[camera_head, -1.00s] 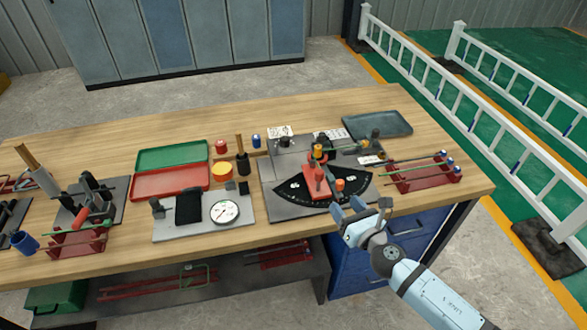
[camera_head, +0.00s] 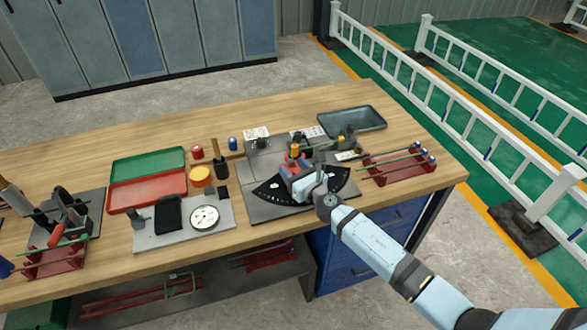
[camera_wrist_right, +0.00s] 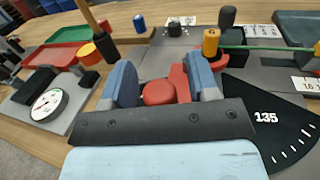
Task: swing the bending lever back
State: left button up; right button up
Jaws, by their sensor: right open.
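The bending lever (camera_wrist_right: 180,83) is red with a round red knob (camera_wrist_right: 159,92), and it sits over a black angle scale (camera_wrist_right: 262,120) on the grey bender plate (camera_head: 262,212). My right gripper (camera_head: 297,180) is over the lever. In the right wrist view its two blue fingers (camera_wrist_right: 160,82) stand apart, one on each side of the red knob. I cannot tell if they touch it. In the head view the gripper hides most of the lever. A yellow-topped pin (camera_wrist_right: 211,41) stands just behind. My left gripper is not in view.
A green rod lies on a red rack (camera_head: 402,168) to the right. A dark tray (camera_head: 352,121) lies behind.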

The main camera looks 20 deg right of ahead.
jog(key=shift+w, duration=0.15)
jog(key=shift+c, duration=0.4)
grip_shut()
jog(key=shift+a, duration=0.2)
